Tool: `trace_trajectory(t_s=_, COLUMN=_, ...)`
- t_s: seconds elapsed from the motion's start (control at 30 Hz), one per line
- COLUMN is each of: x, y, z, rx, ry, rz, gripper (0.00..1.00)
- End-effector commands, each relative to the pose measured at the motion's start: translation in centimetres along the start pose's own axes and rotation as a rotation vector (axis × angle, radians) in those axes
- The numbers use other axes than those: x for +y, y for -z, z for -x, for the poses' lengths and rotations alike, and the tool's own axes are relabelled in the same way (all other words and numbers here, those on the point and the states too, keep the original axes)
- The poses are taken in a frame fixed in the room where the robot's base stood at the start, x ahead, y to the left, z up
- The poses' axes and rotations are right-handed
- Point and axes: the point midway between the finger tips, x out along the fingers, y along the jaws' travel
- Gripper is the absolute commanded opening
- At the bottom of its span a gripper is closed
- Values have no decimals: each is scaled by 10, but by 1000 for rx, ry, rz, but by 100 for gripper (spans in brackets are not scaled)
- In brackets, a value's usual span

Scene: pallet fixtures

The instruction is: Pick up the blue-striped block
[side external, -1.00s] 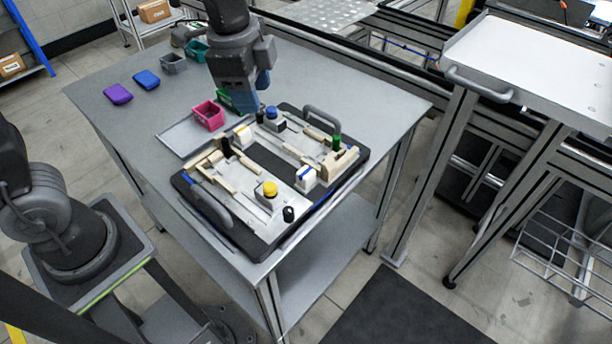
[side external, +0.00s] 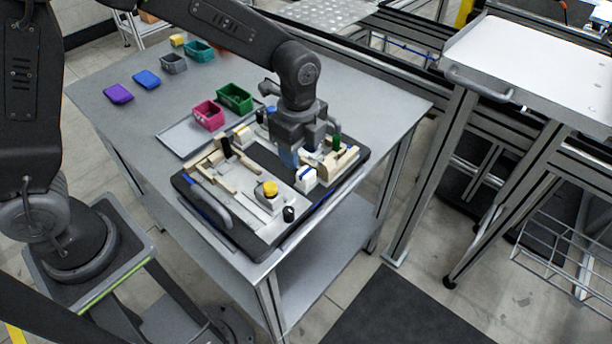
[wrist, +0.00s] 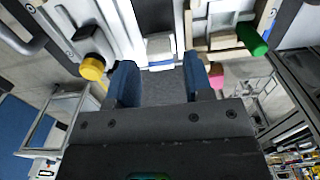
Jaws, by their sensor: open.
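The blue-striped block (side external: 306,181) is white with a blue band and sits on the right part of the pallet fixture (side external: 213,210). In the wrist view the block (wrist: 160,47) shows just beyond the fingertips, in line with the gap between them. My gripper (side external: 300,160) is over the fixture, close to the block and a little behind it in the side view. In the wrist view my gripper (wrist: 160,66) is open, with two blue fingers apart and nothing held. The side view does not show clearly how high the fingertips are.
A yellow knob (side external: 269,189) and a black knob (side external: 289,214) stand left of and in front of the block. A green cylinder (side external: 337,143) stands behind it on the right. Pink (side external: 208,115) and green (side external: 234,98) bins stand behind the fixture.

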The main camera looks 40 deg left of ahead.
Motion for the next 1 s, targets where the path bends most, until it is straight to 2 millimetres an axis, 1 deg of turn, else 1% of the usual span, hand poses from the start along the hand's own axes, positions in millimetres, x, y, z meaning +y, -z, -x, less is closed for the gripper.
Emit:
trace_trajectory(t_s=0.13, x=2, y=2, z=-12, rx=-1, ry=-2, rz=0, gripper=47)
trace_trajectory(t_s=0.3, x=4, y=7, z=-38, rx=-1, ry=-3, rz=0, gripper=47)
trace_trajectory(t_s=0.4, x=4, y=6, z=-49, rx=-1, ry=-2, rz=0, gripper=47)
trace_trajectory(t_s=0.5, x=3, y=6, z=-53, rx=-1, ry=1, rz=1, gripper=47)
trace_trajectory(t_s=0.7, x=3, y=6, z=-53, rx=0, ry=2, rz=1, gripper=47)
trace_trajectory(t_s=0.77, x=3, y=6, z=-53, rx=0, ry=2, rz=1, gripper=42)
trace_trajectory(t_s=1.0, x=3, y=6, z=-53, rx=0, ry=2, rz=1, gripper=19)
